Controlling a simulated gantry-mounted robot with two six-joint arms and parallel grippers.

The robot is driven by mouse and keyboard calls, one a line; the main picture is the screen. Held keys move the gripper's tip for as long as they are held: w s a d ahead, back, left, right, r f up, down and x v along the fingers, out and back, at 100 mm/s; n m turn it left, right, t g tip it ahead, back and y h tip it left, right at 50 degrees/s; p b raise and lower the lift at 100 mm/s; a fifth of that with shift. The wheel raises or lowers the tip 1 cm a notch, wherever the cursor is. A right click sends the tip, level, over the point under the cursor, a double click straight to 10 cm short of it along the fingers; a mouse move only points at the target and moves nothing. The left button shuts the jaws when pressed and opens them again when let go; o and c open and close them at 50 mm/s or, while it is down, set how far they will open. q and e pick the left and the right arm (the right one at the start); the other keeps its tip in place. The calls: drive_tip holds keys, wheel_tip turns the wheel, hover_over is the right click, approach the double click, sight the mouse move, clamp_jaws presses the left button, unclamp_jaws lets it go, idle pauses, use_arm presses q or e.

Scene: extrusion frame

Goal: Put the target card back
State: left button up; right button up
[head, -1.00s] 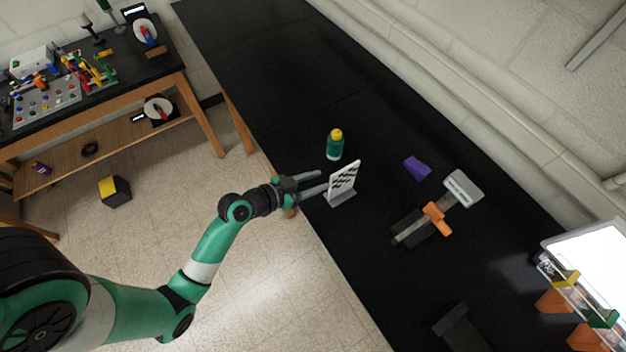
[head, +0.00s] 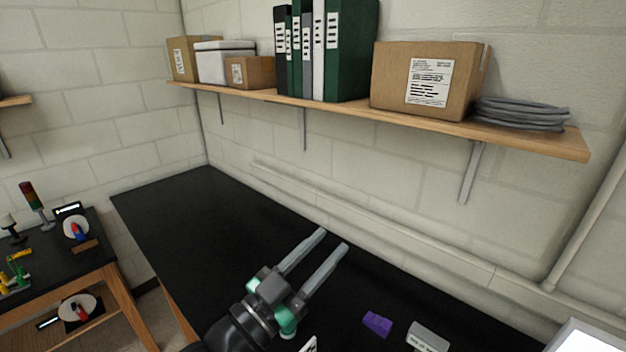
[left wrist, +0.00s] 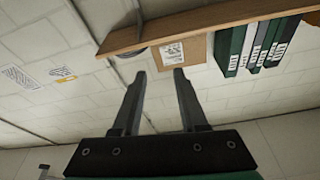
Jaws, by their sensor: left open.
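The target card (head: 309,344) shows only as a small white piece at the bottom edge of the head view, and most of it is out of frame. My left gripper (head: 334,239) is open and empty, raised over the black bench, above and beyond the card. In the left wrist view the open fingers (left wrist: 158,78) have nothing between them and face the wall and shelf. My right gripper is not in view.
A wooden shelf (head: 545,142) holds cardboard boxes (head: 428,80), binders (head: 350,50) and a coiled cable (head: 520,112). A purple block (head: 377,323) and a grey-white part (head: 428,337) lie on the black bench (head: 190,215). The bench's far left part is clear.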

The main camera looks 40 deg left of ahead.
use_arm(q)
drive_tip(key=s+d+r+t+p, duration=0.2)
drive_tip(key=s+r+p, duration=0.1)
drive_tip(key=r, duration=0.8)
drive_tip(key=s+d+r+n+t+p, duration=0.1)
drive_tip(key=s+d+r+t+p, duration=0.1)
drive_tip(key=r, duration=1)
drive_tip(key=s+d+r+t+h+p, duration=0.1)
drive_tip(key=s+r+p, duration=0.3)
drive_tip(key=r, duration=0.7)
drive_tip(key=shift+s+d+r+t+p, duration=0.4)
drive_tip(key=shift+d+t+p, duration=0.4)
drive_tip(key=shift+p, duration=0.45)
